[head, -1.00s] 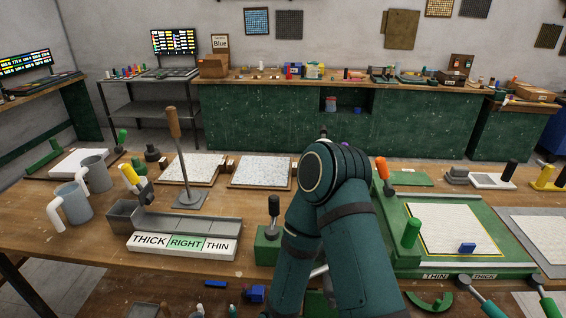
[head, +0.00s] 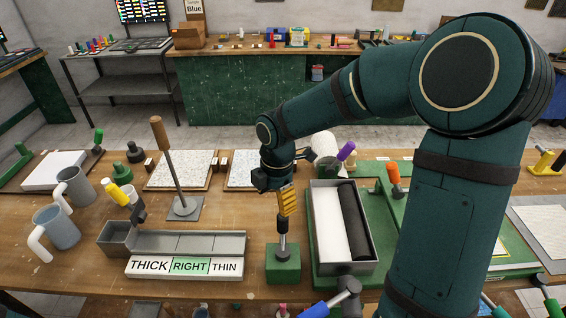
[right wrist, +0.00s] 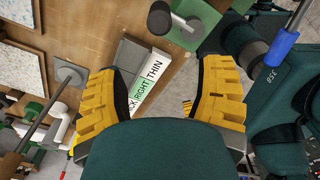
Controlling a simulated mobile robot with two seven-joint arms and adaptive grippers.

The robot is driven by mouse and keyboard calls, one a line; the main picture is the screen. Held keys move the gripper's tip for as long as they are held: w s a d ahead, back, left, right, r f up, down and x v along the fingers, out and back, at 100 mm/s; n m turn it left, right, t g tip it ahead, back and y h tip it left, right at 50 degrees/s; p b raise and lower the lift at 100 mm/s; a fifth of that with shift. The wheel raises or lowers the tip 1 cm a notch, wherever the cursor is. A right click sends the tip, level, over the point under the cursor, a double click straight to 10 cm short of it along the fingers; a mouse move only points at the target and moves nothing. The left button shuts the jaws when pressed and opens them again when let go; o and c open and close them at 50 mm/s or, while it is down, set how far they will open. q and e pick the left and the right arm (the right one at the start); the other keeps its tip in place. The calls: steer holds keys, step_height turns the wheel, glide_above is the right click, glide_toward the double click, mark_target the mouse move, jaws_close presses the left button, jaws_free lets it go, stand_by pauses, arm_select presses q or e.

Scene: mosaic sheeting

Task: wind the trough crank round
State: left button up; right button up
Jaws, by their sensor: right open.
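The blue handle also shows in the right wrist view (right wrist: 281,48), at upper right, outside the fingers. My right gripper (head: 287,211) points down, left of the trough, above the black knob (head: 283,250) of a green block. Its yellow fingers (right wrist: 163,68) are apart with nothing between them. My left gripper is out of view.
The green block (head: 283,266) stands close left of the trough. A long grey tray (head: 190,243) with a THICK RIGHT THIN label (head: 184,267) lies further left. An upright wooden-handled rod (head: 168,160) and grey mugs (head: 57,226) stand beyond. My arm covers much of the right side.

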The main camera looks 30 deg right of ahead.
mark_target(282, 222)
steer(key=shift+n+h, duration=0.3)
steer(key=shift+n, duration=0.4)
steer(key=f, duration=0.3)
steer(key=d+f, duration=0.1)
steer(key=f, duration=0.3)
steer(key=d+f+b, duration=0.1)
steer(key=f, duration=0.2)
steer(key=shift+d+f, duration=0.1)
steer(key=shift+f, duration=0.15)
steer(key=shift+w, duration=0.1)
steer(key=c, duration=1.2)
